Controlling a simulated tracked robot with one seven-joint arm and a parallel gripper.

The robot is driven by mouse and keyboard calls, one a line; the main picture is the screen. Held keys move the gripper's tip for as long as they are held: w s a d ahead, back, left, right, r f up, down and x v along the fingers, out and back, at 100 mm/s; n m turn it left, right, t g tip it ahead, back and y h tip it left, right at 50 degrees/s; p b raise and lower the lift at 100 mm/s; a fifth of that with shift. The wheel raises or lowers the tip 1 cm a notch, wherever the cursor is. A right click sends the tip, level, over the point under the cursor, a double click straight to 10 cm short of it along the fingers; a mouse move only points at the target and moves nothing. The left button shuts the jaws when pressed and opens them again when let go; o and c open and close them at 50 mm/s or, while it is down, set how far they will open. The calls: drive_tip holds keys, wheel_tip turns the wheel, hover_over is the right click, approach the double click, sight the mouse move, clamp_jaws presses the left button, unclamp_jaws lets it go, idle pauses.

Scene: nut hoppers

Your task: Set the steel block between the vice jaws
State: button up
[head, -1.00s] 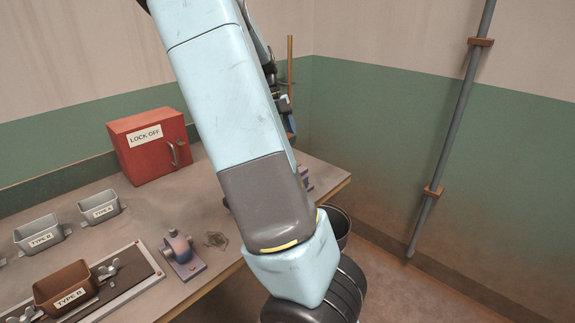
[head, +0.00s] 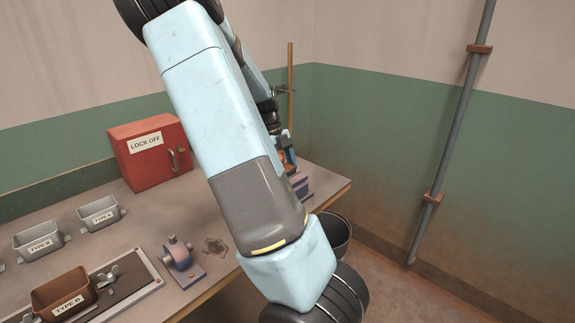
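My gripper (head: 285,156) is at the right end of the bench, behind my own arm. Only a small part of it shows, with blue and orange-brown near its tip, so I cannot tell its opening or whether it holds anything. A blue-grey fixture (head: 301,186), possibly the vice, stands just below it on the bench and is mostly hidden by my arm. I cannot make out its jaws or any gap between gripper and fixture. I cannot pick out the steel block; it may be hidden behind my arm.
A red LOCK OFF box (head: 150,158) stands at the back. Grey hoppers (head: 40,243) and a brown TYPE B hopper (head: 62,294) are at left. A blue bracket (head: 181,256) stands near the front edge.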

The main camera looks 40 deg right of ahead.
drive_tip(key=o, duration=1.6)
